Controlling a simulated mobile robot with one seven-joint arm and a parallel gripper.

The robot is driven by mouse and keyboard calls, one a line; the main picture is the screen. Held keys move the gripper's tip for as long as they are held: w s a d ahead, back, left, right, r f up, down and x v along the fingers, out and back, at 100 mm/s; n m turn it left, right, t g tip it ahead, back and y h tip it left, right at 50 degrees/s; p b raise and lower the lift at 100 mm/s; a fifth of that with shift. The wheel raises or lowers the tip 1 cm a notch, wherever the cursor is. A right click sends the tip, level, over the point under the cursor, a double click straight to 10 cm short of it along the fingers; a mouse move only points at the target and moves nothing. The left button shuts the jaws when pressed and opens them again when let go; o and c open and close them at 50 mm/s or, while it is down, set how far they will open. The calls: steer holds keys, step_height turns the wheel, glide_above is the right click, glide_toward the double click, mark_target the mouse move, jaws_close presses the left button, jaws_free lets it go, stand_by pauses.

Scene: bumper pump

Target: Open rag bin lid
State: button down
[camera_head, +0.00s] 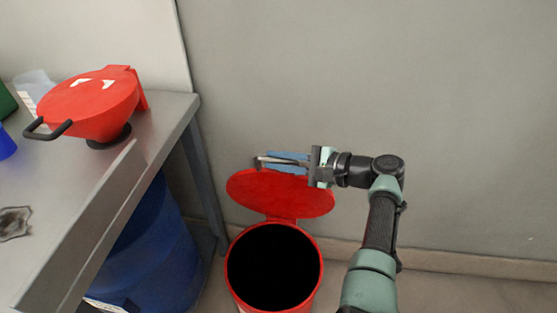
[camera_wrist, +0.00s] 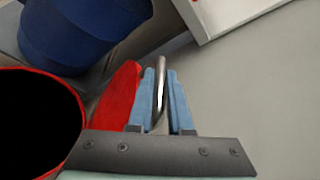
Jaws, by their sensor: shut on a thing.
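The red rag bin (camera_head: 234,286) stands on the floor with its dark inside showing. Its red lid (camera_head: 280,200) is raised at the back of the rim, tilted up toward the wall. My gripper (camera_head: 266,162) is at the lid's upper edge, with its blue fingers pointing left. In the wrist view my gripper (camera_wrist: 161,95) is shut on a metal handle (camera_wrist: 161,80) that runs between the fingers. The red lid (camera_wrist: 120,95) is just left of the fingers, and the open bin (camera_wrist: 75,100) is at the left edge.
The grey wall is close behind the lid. Floor right of the bin is clear.

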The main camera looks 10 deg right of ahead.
steer(key=c, duration=0.8)
jaws_free()
steer(key=shift+c, duration=0.2)
steer(key=p+v, duration=0.2)
steer(key=v, duration=1.1)
steer(key=shift+c, duration=0.2)
